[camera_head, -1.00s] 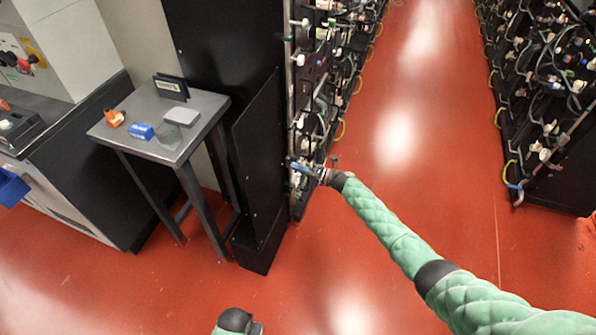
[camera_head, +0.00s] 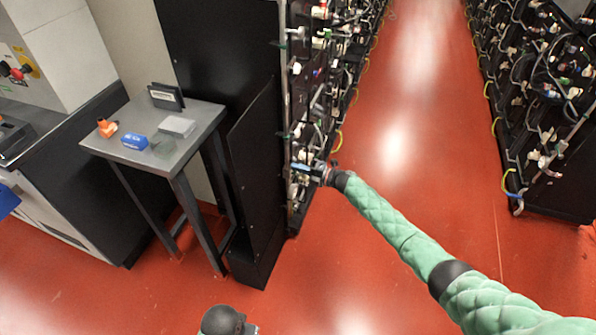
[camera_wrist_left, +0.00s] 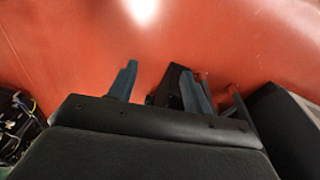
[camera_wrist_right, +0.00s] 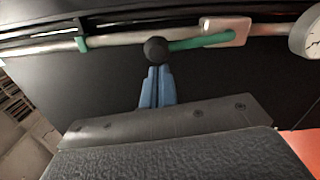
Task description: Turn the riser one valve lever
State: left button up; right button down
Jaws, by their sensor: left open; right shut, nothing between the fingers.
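In the right wrist view a green valve lever (camera_wrist_right: 200,42) runs along a silver pipe (camera_wrist_right: 125,40), with a round black knob (camera_wrist_right: 156,50) at its left end. My right gripper (camera_wrist_right: 157,72) is shut and empty, its blue fingertips right at the underside of the knob. I cannot tell whether they touch it. In the head view my right gripper (camera_head: 304,167) reaches in at the front end of the left rack (camera_head: 318,90); the lever is too small to make out there. My left gripper (camera_wrist_left: 158,82) is open and empty above the red floor.
A round gauge (camera_wrist_right: 308,35) sits on the pipe at the right of the right wrist view. A grey side table (camera_head: 195,135) with small items stands left of the rack's black panel (camera_head: 255,190). The red aisle (camera_head: 410,120) between the racks is clear.

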pick_arm(q)
jog(key=shift+r, duration=0.35)
dwell(0.3)
